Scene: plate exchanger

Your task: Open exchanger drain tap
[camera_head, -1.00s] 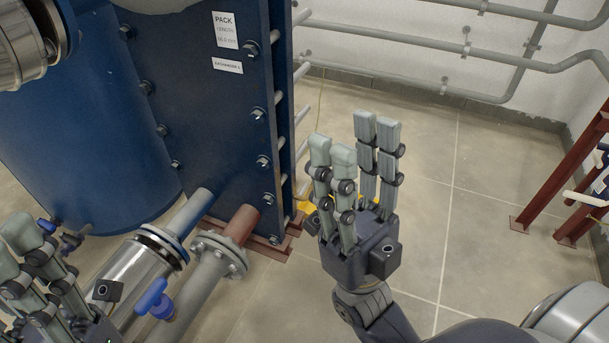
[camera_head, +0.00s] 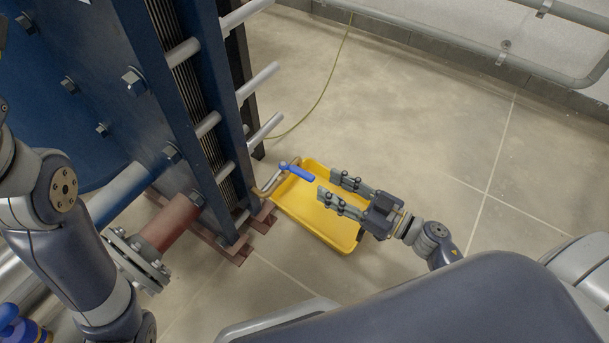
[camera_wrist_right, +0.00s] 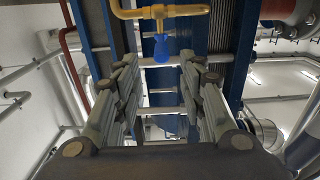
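The exchanger drain tap (camera_head: 275,182) is a small pipe valve low on the near end of the blue exchanger (camera_head: 95,90). Its blue lever (camera_head: 299,173) sticks out to the right over a yellow tray (camera_head: 292,206). My right gripper (camera_head: 325,188) is over the tray, just right of the lever and apart from it, with its fingers pointing at it. The right wrist view shows the brass valve body (camera_wrist_right: 160,12) and the blue handle (camera_wrist_right: 161,48) between the spread fingers, beyond their tips. That gripper is open and empty. My left arm shows at the left; its gripper is out of view.
Metal rods (camera_head: 258,82) stick out of the exchanger above the tap. A red-brown pipe (camera_head: 168,222) with a grey flange (camera_head: 137,262) is at the lower left. A yellow-green cable (camera_head: 322,95) runs along the floor. The tiled floor (camera_head: 420,130) behind and right of the tray is clear.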

